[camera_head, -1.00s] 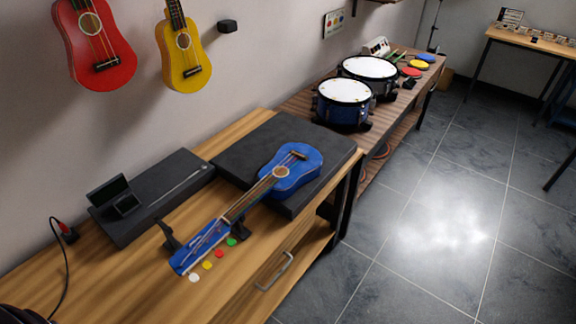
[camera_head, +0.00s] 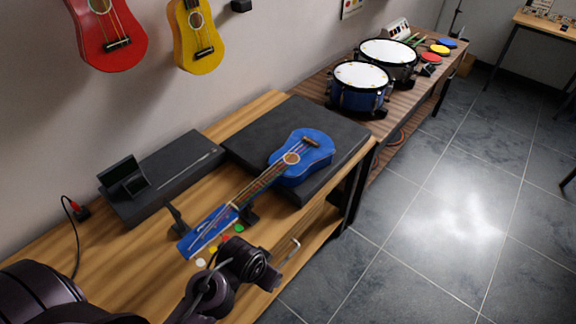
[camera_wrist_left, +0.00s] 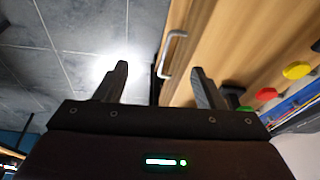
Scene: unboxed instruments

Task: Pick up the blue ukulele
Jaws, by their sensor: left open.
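The blue ukulele (camera_head: 304,160) lies with its body on a dark raised pad. Its neck slants down to the lower left, with the blue headstock (camera_head: 205,233) near a small black stand. In the left wrist view, part of the blue headstock with strings (camera_wrist_left: 296,106) shows at the right edge. My left gripper (camera_wrist_left: 160,82) is open and empty, with its fingers apart beside the table edge. In the head view my left arm comes in at the bottom, close below the headstock. My right gripper is not in view.
The wooden table (camera_head: 100,270) bears a black box (camera_head: 175,165) and several coloured buttons by the headstock. Drums (camera_head: 360,88) stand beyond the pad (camera_head: 240,142). Red and yellow ukuleles hang on the wall. The floor is clear.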

